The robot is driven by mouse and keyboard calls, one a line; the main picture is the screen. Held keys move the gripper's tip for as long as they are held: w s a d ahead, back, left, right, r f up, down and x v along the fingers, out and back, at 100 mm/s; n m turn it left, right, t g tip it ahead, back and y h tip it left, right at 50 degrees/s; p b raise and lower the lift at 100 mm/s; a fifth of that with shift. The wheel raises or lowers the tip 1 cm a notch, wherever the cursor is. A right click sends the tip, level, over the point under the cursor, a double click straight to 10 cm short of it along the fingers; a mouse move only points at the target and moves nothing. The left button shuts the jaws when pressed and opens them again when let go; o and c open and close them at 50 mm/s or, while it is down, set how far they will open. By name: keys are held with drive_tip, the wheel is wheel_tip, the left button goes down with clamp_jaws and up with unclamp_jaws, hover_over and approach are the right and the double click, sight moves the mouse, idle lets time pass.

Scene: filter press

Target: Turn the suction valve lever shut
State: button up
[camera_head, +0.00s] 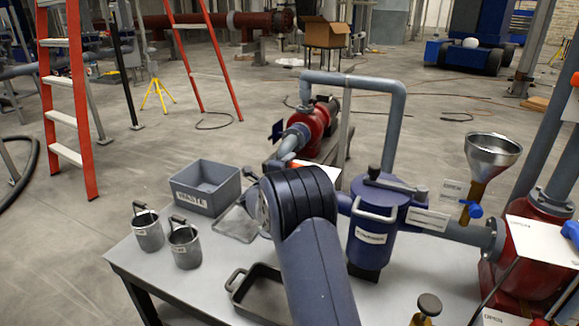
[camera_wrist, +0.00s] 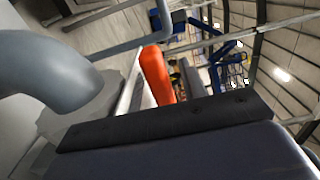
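An orange lever-like part (camera_wrist: 157,75) stands up in the middle of the wrist view, beside a grey pipe elbow; it looks like the suction valve lever. In the head view a small orange piece (camera_head: 289,161) shows just above my arm, next to a white plate. My gripper (camera_wrist: 165,122) shows in the wrist view only as a dark bar across the lower part, just in front of the orange part. Whether they touch, I cannot tell. The fingertips are not clearly seen. In the head view my arm hides the gripper and the valve body.
The blue strainer pot (camera_head: 375,225) with its handle stands right of my arm. A grey waste bin (camera_head: 207,187), two small pails (camera_head: 148,230) and a tray (camera_head: 262,292) are on the bench. A red pump (camera_head: 310,128) and a grey pipe loop (camera_head: 400,120) stand behind. A funnel (camera_head: 490,160) is at right.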

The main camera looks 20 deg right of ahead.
clamp_jaws()
